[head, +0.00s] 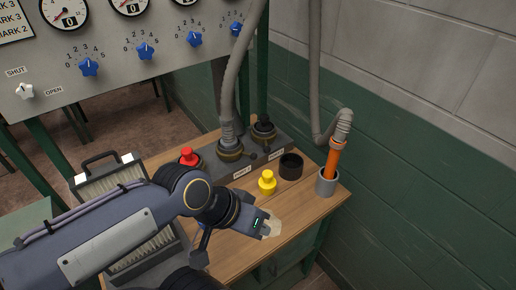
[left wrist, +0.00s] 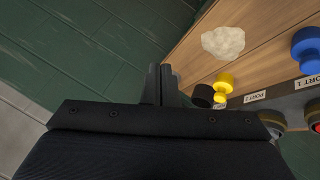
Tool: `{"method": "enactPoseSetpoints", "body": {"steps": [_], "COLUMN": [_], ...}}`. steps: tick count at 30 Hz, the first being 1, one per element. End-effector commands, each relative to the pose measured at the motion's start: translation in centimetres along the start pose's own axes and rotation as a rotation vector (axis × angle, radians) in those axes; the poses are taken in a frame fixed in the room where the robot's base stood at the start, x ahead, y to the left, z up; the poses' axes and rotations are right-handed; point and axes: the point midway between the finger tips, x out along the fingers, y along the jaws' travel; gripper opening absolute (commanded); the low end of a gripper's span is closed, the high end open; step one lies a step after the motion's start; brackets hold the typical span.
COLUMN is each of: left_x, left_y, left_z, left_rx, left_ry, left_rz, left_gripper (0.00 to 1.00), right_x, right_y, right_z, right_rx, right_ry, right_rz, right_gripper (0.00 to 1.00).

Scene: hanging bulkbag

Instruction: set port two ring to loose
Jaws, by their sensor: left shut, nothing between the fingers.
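The port two ring (head: 263,132) is the dark collar on the far right port of the grey block, with a brassy band below and a short black lever beside it. The PORT 2 label (head: 277,156) is in front of it and also shows in the left wrist view (left wrist: 255,97). I cannot tell the ring's setting. The port one ring (head: 231,153) sits left of it, with a grey hose plugged in. My left gripper (head: 266,228) is shut and empty over the table's front part, apart from the ports. My right gripper is not in view.
A yellow cap (head: 267,182), a black cup (head: 291,166) and a grey holder (head: 326,182) with an orange-handled hose stand on the wooden table. A pale cloth (left wrist: 222,42) and a blue cap (left wrist: 307,46) show in the wrist view. A red cap (head: 187,158) is at left.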

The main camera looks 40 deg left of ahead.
Motion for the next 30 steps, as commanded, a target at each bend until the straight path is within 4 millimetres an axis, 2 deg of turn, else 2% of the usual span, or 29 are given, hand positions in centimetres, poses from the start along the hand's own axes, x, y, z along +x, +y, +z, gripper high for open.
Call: {"method": "enactPoseSetpoints", "body": {"steps": [2, 4, 7, 12, 15, 18, 21, 25, 30], "left_x": [-0.1, -0.1, 0.6, 3.8, 6.2, 8.4, 9.8, 10.6, 10.7], "left_y": [-0.7, -1.8, -4.7, -11.9, -16.3, -19.7, -22.1, -23.3, -23.4], "left_z": [-1.9, -4.7, -10.0, -18.8, -22.5, -24.9, -26.3, -27.1, -27.1], "left_rx": [-0.006, -0.010, -0.019, -0.019, -0.007, 0.010, 0.026, 0.037, 0.038], "left_ry": [-0.006, -0.011, -0.024, -0.057, -0.081, -0.104, -0.121, -0.129, -0.130], "left_rz": [-0.011, -0.031, -0.078, -0.200, -0.274, -0.335, -0.377, -0.400, -0.403], "left_gripper": [0.00, 0.00, 0.00, 0.00, 0.00, 0.00, 0.00, 0.00, 0.00], "right_x": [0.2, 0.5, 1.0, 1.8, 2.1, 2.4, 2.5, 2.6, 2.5], "right_y": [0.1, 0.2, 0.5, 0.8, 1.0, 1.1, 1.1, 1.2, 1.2], "right_z": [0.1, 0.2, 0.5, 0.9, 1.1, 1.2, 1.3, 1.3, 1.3], "right_rx": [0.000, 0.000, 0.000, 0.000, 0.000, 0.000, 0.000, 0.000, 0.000], "right_ry": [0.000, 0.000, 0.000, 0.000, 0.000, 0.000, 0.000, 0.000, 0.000], "right_rz": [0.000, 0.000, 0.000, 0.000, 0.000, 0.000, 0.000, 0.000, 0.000], "right_gripper": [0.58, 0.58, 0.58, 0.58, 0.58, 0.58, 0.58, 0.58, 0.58]}}
